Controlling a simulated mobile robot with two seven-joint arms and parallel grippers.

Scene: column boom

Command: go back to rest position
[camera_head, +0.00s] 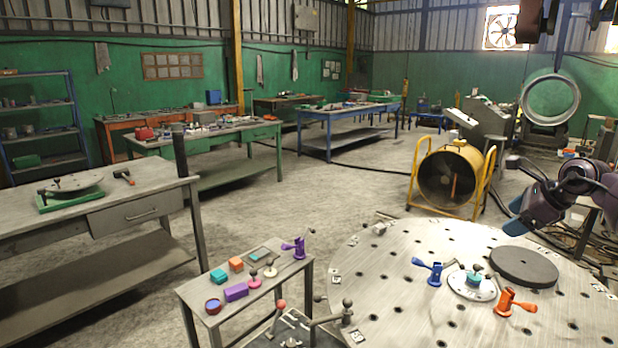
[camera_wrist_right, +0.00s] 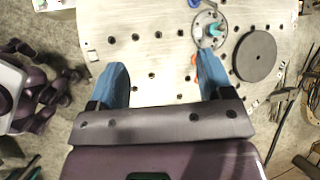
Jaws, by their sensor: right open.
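My right gripper (camera_head: 516,227) is at the right side of the head view, above the far right edge of the round perforated metal table (camera_head: 400,290). In the right wrist view its two blue fingers (camera_wrist_right: 164,82) stand wide apart with nothing between them, and the table (camera_wrist_right: 150,30) lies below. The gripper is clear of the table's parts. My left gripper is not identifiable in either view.
The table carries a dark disc (camera_head: 524,267), a light round plate (camera_head: 471,286) with a teal block (camera_head: 473,279), a blue clamp (camera_head: 434,272) and an orange clamp (camera_head: 513,303). A small bench (camera_head: 222,316) holds coloured parts. A yellow fan (camera_head: 447,178) stands behind.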

